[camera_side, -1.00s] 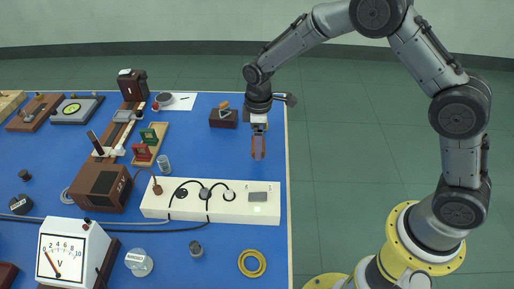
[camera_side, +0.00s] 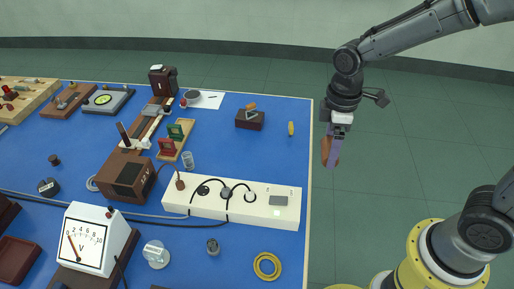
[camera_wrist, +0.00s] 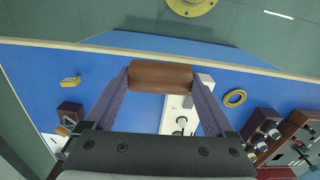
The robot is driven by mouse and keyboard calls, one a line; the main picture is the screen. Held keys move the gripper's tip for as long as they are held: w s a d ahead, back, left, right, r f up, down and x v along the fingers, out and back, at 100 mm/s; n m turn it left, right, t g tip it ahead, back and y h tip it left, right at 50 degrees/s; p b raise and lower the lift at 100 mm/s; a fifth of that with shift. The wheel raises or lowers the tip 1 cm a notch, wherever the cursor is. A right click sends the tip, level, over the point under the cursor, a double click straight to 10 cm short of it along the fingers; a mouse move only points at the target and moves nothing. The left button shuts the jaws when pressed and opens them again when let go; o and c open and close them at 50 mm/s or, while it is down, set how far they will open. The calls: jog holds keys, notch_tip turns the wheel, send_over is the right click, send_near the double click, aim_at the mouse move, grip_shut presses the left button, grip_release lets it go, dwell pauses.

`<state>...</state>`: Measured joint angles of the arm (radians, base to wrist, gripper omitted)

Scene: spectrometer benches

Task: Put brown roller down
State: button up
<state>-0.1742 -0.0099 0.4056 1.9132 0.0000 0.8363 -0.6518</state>
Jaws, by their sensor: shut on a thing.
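The brown roller (camera_wrist: 160,76) is a short cylinder lying crosswise between the two purple fingers of my gripper (camera_wrist: 158,88) in the wrist view. A finger touches each end, and my gripper is shut on it. In the side view my gripper (camera_side: 332,156) points downward, and the brown roller (camera_side: 326,151) shows at its fingers, partly hidden. There it appears just right of the blue table's (camera_side: 270,150) right edge, raised, with green floor behind it. Its exact height and whether it is over the table are hard to tell.
A white board (camera_side: 236,203) with black cables lies near the table's right edge. A small yellow object (camera_side: 291,129), a brown block (camera_side: 250,119) and a yellow ring (camera_side: 267,266) are nearby. Bare blue surface lies between the yellow object and the white board. A voltmeter (camera_side: 90,238) stands front left.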

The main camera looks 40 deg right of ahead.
jog(key=w+a+r+m, duration=0.1)
jog(key=w+a+r, duration=0.2)
jog(key=w, duration=0.4)
send_over(222, 157)
jog(key=shift+n, duration=0.3)
notch_tip(222, 157, down, 12)
jog(key=shift+s+d+f, duration=0.15)
jog(key=shift+f, duration=1.75)
jog(key=shift+f, duration=0.1)
jog(key=o, duration=1.1)
jog(key=shift+c, duration=0.2)
